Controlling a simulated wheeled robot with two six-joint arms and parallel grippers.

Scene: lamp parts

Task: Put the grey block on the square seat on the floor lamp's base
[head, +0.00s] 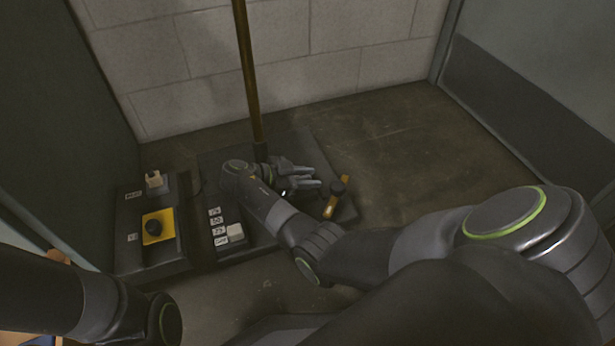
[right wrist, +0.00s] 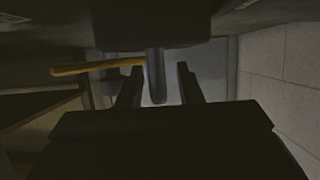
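The floor lamp's dark base plate (head: 345,208) lies on the floor against the wall, with a thin brass-coloured pole (head: 247,75) rising from it. My right gripper (head: 303,182) is low over the base, right of the pole. In the right wrist view its two fingers (right wrist: 160,85) stand apart with a dark post (right wrist: 155,75) showing between them; I cannot tell whether they touch it. A pale grey block (head: 235,232) sits at the base's front left, beside several white labels; I cannot tell whether it is the task's block. No square seat is clearly visible; my right arm hides part of the base. My left gripper is out of view.
An orange-yellow bar with a dark knob (head: 338,187) is just right of my right gripper; the bar also shows in the right wrist view (right wrist: 95,69). A dark box with a yellow square (head: 153,238) stands left of the base. Floor (head: 420,150) at the right is clear.

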